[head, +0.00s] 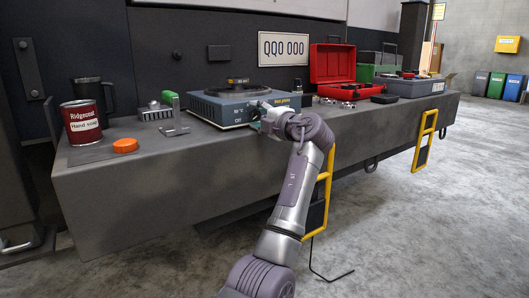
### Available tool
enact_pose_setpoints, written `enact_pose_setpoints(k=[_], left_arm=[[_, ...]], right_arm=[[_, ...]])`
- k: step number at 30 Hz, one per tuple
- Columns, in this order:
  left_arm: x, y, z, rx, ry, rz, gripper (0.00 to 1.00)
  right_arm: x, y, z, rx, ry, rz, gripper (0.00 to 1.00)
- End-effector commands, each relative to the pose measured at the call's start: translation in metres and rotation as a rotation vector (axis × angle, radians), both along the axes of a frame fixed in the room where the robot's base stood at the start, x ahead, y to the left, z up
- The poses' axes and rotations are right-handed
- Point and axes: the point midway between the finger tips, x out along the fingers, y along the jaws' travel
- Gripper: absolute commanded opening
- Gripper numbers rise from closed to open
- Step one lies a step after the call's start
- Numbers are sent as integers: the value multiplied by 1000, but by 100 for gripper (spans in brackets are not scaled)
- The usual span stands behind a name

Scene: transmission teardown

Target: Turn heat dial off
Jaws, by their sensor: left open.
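A blue-grey heater unit (215,111) with a round top plate stands on the grey bench. My left arm reaches up from the bottom of the head view, and my left gripper (259,116) is at the right part of the heater's front face. The gripper is open, small in the view and partly hidden by my wrist. The heat dial cannot be made out; the gripper and wrist cover that part of the front. Whether the fingers touch the heater cannot be told. My right gripper is out of view.
On the bench (110,185) left of the heater are a hand soap can (82,122), an orange cap (125,146), a dark mug (92,95) and a green-handled brush (160,108).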

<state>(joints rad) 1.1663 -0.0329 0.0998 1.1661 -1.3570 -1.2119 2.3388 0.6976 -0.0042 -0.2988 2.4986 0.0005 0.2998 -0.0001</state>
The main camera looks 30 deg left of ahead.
Motion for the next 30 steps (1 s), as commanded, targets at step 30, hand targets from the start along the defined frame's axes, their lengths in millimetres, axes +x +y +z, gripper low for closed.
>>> enact_pose_setpoints(k=[30], left_arm=[[1, 1, 3, 416, 1016, 3, 58]], right_arm=[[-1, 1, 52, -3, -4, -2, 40]])
